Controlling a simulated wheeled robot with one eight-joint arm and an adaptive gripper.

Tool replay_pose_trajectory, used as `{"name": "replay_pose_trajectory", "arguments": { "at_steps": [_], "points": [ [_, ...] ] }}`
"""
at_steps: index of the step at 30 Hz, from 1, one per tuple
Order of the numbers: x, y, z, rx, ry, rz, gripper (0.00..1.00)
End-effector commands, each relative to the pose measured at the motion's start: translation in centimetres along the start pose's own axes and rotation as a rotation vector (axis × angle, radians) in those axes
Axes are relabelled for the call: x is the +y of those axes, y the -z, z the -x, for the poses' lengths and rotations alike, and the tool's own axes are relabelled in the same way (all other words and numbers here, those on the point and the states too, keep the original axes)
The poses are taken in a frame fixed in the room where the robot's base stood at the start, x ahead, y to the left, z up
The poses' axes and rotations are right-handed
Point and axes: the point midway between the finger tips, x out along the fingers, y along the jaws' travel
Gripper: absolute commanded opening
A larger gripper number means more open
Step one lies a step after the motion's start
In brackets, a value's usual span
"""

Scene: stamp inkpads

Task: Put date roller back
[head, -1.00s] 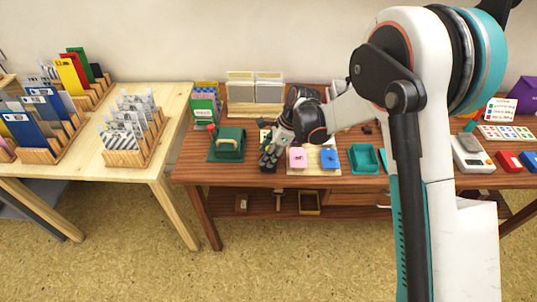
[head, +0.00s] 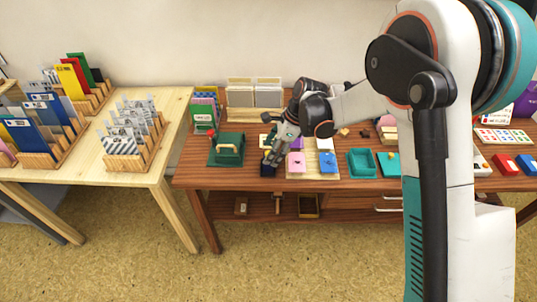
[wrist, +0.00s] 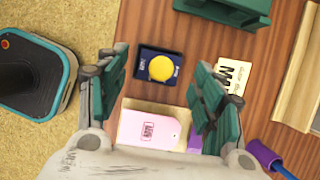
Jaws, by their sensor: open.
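My gripper (head: 273,157) is low over the front of the brown table in the head view. In the wrist view its two green fingers (wrist: 162,78) are spread apart with nothing held between them. A dark navy block (wrist: 145,72) with a round yellow top lies between and beyond the fingertips. It also shows beneath my gripper in the head view (head: 267,170). I cannot tell for sure whether this is the date roller. A purple piece with a blue rod (wrist: 263,155) lies at lower right in the wrist view.
A pink tag (wrist: 150,132) lies on a pale board, close below the navy block. A blue tag (head: 328,162) lies to its right. A green handled case (head: 228,151) stands left of my gripper. A teal tray (head: 362,164) is farther right. The table's front edge is close.

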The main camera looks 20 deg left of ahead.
Motion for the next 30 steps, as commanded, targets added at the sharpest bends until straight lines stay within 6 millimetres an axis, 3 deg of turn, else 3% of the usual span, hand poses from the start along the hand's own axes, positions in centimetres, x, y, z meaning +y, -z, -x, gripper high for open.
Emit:
{"name": "replay_pose_trajectory", "arguments": {
  "at_steps": [1,6,12,30],
  "points": [
    [0.0,-0.1,1.6,0.0,0.001,-0.002,0.61],
    [0.0,-0.1,4.8,0.0,0.0,-0.001,0.61],
    [0.0,0.0,7.1,0.0,0.0,0.0,0.61],
    [0.0,0.0,7.6,0.0,0.0,0.001,0.61]
  ]
}}
